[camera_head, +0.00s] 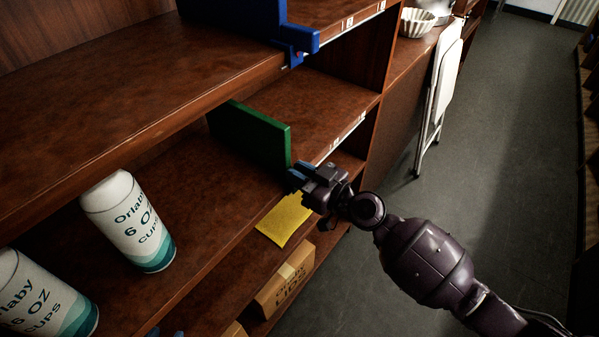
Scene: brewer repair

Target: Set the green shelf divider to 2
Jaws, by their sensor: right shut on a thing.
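The green shelf divider (252,135) stands upright across the middle shelf, with its front end at the shelf's front edge. My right gripper (301,174) is shut on the front end of the green divider, and its fingers hide that part. A label strip (345,135) with small white number tags runs along the shelf edge to the right of the divider. The numbers are too small to read. Small blue tips at the bottom edge look like my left gripper (165,333), almost wholly out of view.
White cup tubes (128,220) stand on the same shelf to the left. A blue divider (240,18) is on the shelf above. A yellow paper (284,219) hangs at the shelf edge, above a cardboard box (285,281). The shelf right of the green divider is clear.

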